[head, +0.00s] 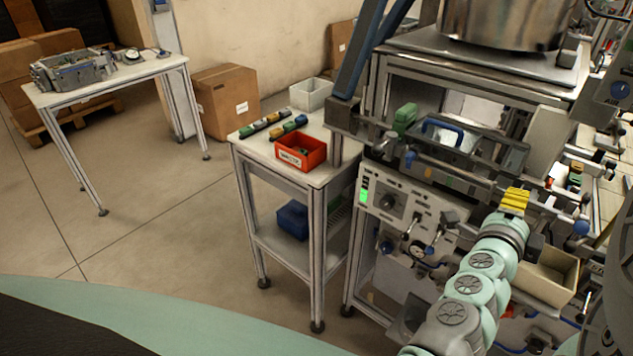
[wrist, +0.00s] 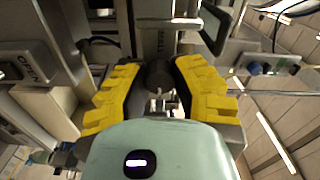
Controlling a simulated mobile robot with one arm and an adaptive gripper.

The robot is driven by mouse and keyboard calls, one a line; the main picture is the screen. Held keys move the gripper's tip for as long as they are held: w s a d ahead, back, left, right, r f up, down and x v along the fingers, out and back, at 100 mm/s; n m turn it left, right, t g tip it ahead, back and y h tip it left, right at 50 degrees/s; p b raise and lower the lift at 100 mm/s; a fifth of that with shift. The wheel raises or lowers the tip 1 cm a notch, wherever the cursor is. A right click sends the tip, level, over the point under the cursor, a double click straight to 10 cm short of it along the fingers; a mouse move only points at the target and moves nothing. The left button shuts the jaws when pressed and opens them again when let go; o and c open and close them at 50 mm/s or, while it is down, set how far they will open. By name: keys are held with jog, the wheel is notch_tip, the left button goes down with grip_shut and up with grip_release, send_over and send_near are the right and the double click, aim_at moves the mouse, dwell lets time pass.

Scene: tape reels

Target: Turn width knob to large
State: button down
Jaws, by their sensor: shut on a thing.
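My gripper (head: 515,198) has yellow padded fingers and reaches to the front of the machine (head: 455,155) at the right of the head view. In the wrist view my gripper (wrist: 160,70) is closed around a dark round knob (wrist: 157,77), with a yellow finger on either side. I take this to be the width knob. Lettering stands on the panel just beyond it, only partly readable. In the head view the knob is hidden by my gripper, and its setting cannot be told.
A control panel with a black dial (head: 387,202) and a green light lies left of my arm. A beige bin (head: 548,277) is close to its right. A small table with a red bin (head: 301,152) stands left of the machine. Open floor (head: 170,205) lies further left.

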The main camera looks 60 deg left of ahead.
jog(key=shift+f, duration=0.1)
jog(key=c, duration=0.7)
grip_release()
jog(key=shift+v, duration=6)
